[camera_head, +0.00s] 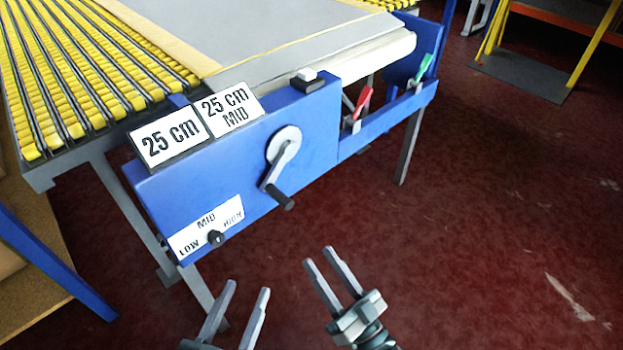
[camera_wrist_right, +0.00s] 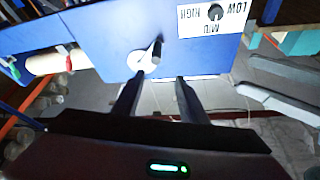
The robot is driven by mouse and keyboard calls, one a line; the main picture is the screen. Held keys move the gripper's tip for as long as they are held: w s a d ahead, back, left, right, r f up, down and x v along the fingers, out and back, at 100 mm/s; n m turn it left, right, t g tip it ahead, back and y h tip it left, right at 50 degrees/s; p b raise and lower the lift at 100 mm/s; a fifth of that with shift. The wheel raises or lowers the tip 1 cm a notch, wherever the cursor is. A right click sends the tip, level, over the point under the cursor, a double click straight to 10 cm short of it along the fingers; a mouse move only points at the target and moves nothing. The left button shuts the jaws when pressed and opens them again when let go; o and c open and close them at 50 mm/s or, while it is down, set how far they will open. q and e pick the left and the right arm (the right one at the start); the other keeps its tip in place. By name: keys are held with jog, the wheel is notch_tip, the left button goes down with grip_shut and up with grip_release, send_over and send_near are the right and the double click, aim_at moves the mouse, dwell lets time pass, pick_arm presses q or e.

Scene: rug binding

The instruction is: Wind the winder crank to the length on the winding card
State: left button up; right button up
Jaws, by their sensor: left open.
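The winder crank (camera_head: 284,145) is on the front of the blue winder box (camera_head: 325,110). Its arm hangs down and slightly left, ending in a dark handle (camera_head: 283,197). One card reads "25 cm" (camera_head: 168,140); the card beside it reads "25 cm MID" (camera_head: 230,107). A dark knob (camera_head: 215,238) sits on a LOW/MID/HIGH plate; its setting is unclear. My left gripper (camera_head: 249,286) is open and empty, below the box. My right gripper (camera_head: 318,256) is open and empty, below and right of the handle. In the right wrist view the crank (camera_wrist_right: 145,62) shows just beyond the fingers.
A black-and-white button block (camera_head: 308,80) sits on the box top. A red lever (camera_head: 362,101) and a green lever (camera_head: 424,68) stand along the blue rail to the right. Yellow rollers (camera_head: 85,70) lie at left. The red floor in front is clear.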

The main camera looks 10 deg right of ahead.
pick_arm(q)
jog(key=shift+s+f, duration=0.1)
